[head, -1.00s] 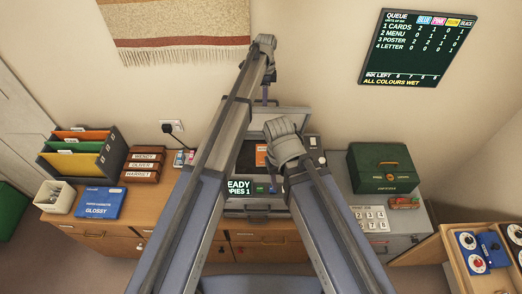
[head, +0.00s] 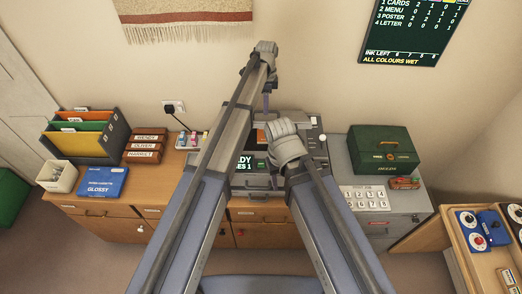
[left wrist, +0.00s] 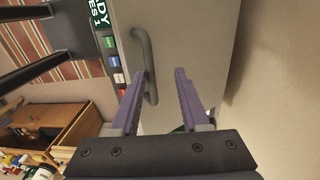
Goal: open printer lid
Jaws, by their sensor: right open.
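The printer (head: 243,184) stands on the desk, largely hidden behind my arms. Its display (head: 243,163) shows part of a ready and copies text. In the left wrist view, a grey panel of the printer (left wrist: 195,45) carries a grey bar handle (left wrist: 146,62), with coloured buttons beside it. My left gripper (head: 267,101) is at the back of the printer. In the left wrist view its purple fingers (left wrist: 158,98) are apart, with the handle's near end showing between them; contact cannot be told. My right gripper (head: 274,182) is open, low over the printer's front, mostly hidden by its wrist.
A green box (head: 383,150) and a number pad (head: 366,198) stand right of the printer. Left are a file rack (head: 86,136), labelled brown trays (head: 145,146), a blue glossy box (head: 103,182) and small coloured cartridges (head: 187,139). A wall queue board (head: 415,32) hangs above right.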

